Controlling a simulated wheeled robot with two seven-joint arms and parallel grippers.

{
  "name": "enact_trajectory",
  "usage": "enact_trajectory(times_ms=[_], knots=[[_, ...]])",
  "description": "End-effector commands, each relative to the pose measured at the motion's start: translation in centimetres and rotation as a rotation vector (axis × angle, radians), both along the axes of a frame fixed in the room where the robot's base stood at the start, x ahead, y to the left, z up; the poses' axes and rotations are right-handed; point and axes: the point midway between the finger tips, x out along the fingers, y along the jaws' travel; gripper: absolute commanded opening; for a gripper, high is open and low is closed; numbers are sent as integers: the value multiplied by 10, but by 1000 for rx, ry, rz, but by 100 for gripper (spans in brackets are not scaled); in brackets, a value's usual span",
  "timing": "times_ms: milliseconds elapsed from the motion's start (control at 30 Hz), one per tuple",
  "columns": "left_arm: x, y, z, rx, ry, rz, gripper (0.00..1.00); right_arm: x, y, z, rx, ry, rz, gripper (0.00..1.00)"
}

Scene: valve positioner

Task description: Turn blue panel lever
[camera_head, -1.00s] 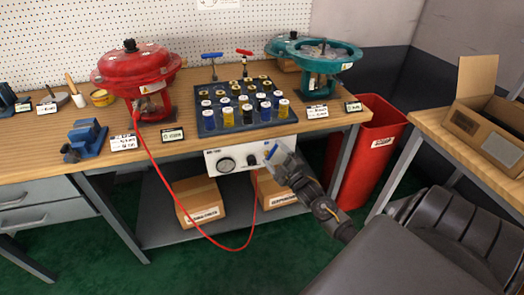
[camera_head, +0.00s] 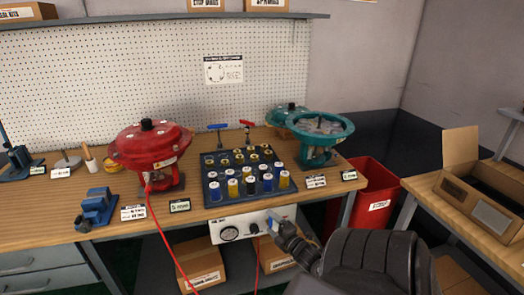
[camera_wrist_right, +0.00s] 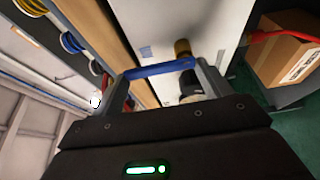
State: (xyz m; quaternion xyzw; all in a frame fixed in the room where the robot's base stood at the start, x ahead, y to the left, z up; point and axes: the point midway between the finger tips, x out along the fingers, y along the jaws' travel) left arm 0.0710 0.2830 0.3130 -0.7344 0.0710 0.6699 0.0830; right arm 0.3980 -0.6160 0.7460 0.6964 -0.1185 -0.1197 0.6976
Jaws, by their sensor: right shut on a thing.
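The white control panel (camera_head: 236,231) hangs under the front edge of the workbench, with a round gauge and a dark knob. Its blue lever (camera_head: 273,215) is at the panel's right end. My right gripper (camera_head: 275,223) is at this lever, its arm coming from the lower right. In the right wrist view the blue lever (camera_wrist_right: 160,68) spans between the two fingers (camera_wrist_right: 168,82), and the gripper is shut on it. A brass fitting (camera_wrist_right: 182,48) shows on the panel just beyond the lever. My left gripper is out of view.
A red actuator (camera_head: 150,147) with a red hose stands on the bench, and a teal one (camera_head: 318,135) at right. A dark tray (camera_head: 217,201) holds several spools above the panel. Cardboard boxes (camera_head: 200,262) sit below. A red bin (camera_head: 374,195) stands at right.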

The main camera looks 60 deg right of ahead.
Motion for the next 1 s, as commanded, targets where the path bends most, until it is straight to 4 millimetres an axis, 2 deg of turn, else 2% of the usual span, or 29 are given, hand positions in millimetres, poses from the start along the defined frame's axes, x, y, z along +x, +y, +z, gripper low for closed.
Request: enact_trajectory(times_ms=[467, 500, 633, 1000], knots=[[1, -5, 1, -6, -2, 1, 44, -5, -1, -2, -10, 14, -4, 36], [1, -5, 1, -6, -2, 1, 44, -5, -1, -2, -11, 14, -4, 81], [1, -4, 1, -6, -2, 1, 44, -3, -1, -2, -11, 12, -3, 98], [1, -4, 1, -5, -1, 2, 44, -8, 0, -1, -9, 10, -4, 99]])
